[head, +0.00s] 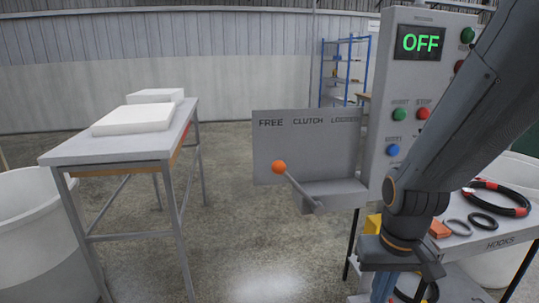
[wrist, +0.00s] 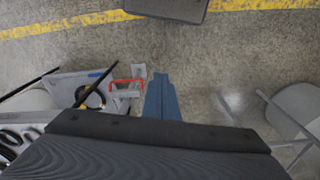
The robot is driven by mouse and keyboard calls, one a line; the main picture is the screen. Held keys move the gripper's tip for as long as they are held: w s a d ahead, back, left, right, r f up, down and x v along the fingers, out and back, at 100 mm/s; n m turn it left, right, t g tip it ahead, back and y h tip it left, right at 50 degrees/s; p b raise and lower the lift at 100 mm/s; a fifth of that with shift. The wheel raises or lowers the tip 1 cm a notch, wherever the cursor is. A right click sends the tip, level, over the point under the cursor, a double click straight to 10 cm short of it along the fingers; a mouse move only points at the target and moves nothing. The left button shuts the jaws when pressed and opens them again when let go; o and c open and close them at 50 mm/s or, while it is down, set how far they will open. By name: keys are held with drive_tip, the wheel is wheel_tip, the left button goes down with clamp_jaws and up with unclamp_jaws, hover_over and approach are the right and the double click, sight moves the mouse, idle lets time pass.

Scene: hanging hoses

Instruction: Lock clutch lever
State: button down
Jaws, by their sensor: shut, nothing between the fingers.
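The clutch lever (head: 302,190) is a grey rod with an orange ball knob (head: 279,168). It leans up and to the left, its lower end at a grey bracket. Behind it a grey plate (head: 290,143) reads FREE at left, CLUTCH in the middle and a partly hidden word starting with L at right. The knob is below the FREE side. My gripper (head: 403,268) hangs low at the right in the head view, pointing down, apart from the lever. It is shut and empty; its tips are not clear. The lever cannot be made out in the wrist view.
A control panel (head: 408,75) with an OFF display and several coloured buttons stands behind my arm. A table (head: 495,241) with black hoses and rings is at right. A bench (head: 107,150) with white blocks stands left. Open floor (head: 235,230) lies between.

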drive_tip(key=shift+a, duration=0.3)
drive_tip(key=shift+r, duration=0.1)
